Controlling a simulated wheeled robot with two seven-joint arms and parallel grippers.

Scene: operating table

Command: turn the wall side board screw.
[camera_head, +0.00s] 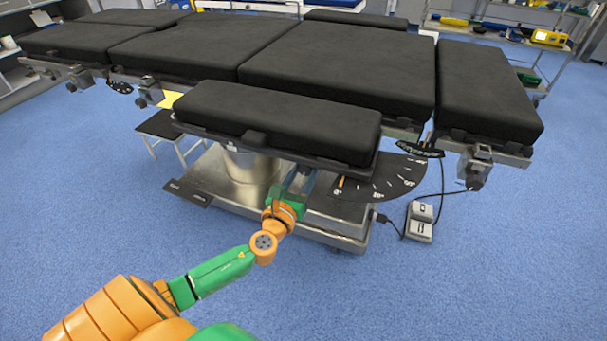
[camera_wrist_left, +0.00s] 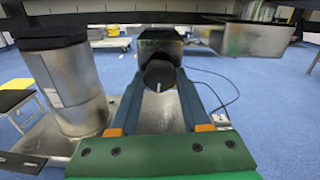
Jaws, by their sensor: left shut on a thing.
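The side board (camera_head: 280,118) is a black padded panel on the near side of the operating table (camera_head: 340,65). My left gripper (camera_head: 303,172) reaches in under its front edge, and the fingertips are partly hidden there. In the left wrist view, a dark round knob, which looks like the side board screw (camera_wrist_left: 159,74), sits between the fingers. My left gripper (camera_wrist_left: 161,88) is shut on it. In the head view the screw is hidden under the board. My right gripper is in neither view.
A black dial plate (camera_head: 385,180) with angle marks stands right of the gripper. The metal column (camera_wrist_left: 75,90) and base (camera_head: 235,190) are close on the left. A foot pedal (camera_head: 420,222) with a cable lies on the blue floor. The floor in front is clear.

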